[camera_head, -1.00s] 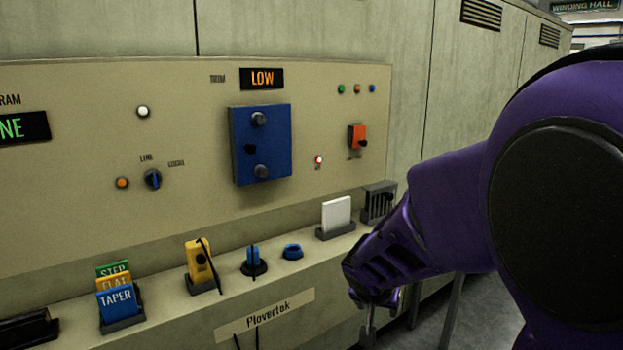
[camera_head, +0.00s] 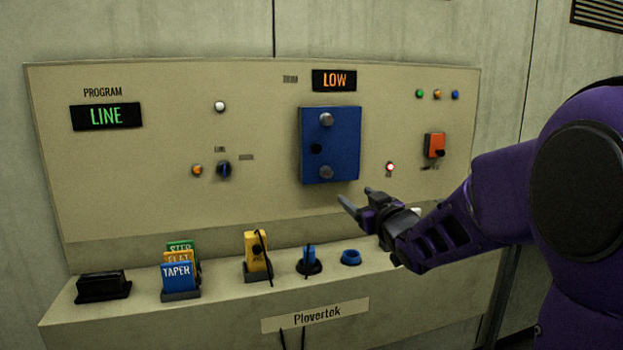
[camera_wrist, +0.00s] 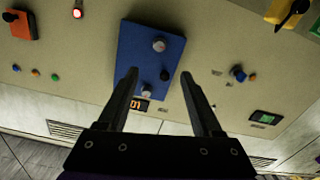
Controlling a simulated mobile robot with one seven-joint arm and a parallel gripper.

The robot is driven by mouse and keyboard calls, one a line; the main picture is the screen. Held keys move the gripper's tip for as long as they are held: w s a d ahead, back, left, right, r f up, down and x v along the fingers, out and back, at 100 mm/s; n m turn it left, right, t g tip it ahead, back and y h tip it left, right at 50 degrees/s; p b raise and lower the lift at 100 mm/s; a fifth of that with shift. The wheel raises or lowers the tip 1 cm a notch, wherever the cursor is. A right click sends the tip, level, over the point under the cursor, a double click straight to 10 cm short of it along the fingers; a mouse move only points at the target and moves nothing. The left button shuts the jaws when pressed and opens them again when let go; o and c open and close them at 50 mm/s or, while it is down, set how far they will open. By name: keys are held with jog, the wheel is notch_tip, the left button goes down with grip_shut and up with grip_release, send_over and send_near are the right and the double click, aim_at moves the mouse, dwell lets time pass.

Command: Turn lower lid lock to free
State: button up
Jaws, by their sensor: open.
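The blue lid (camera_head: 331,160) is a square panel on the beige console face, under the LOW display. Its lower lid lock (camera_head: 326,172) is a round grey knob near its bottom edge. Another grey knob (camera_head: 326,119) sits near the top, with a black knob (camera_head: 316,148) between. My gripper (camera_head: 357,197) is open and empty, below and right of the lid, apart from it. In the wrist view the scene is upside down: the lower lock (camera_wrist: 159,44) shows above the open fingertips (camera_wrist: 160,73). The lock's exact turn is too small to tell.
A ledge below holds a yellow device (camera_head: 252,258), program cards (camera_head: 177,275), a blue knob (camera_head: 309,257) and a blue ring (camera_head: 350,257). An orange switch (camera_head: 433,143) and a lit red lamp (camera_head: 390,167) lie right of the lid. The lid's front is clear.

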aim_at(329, 174)
jog(key=x, duration=1.7)
jog(key=shift+w+r, duration=0.2)
jog(key=shift+w, duration=0.05)
grip_shut()
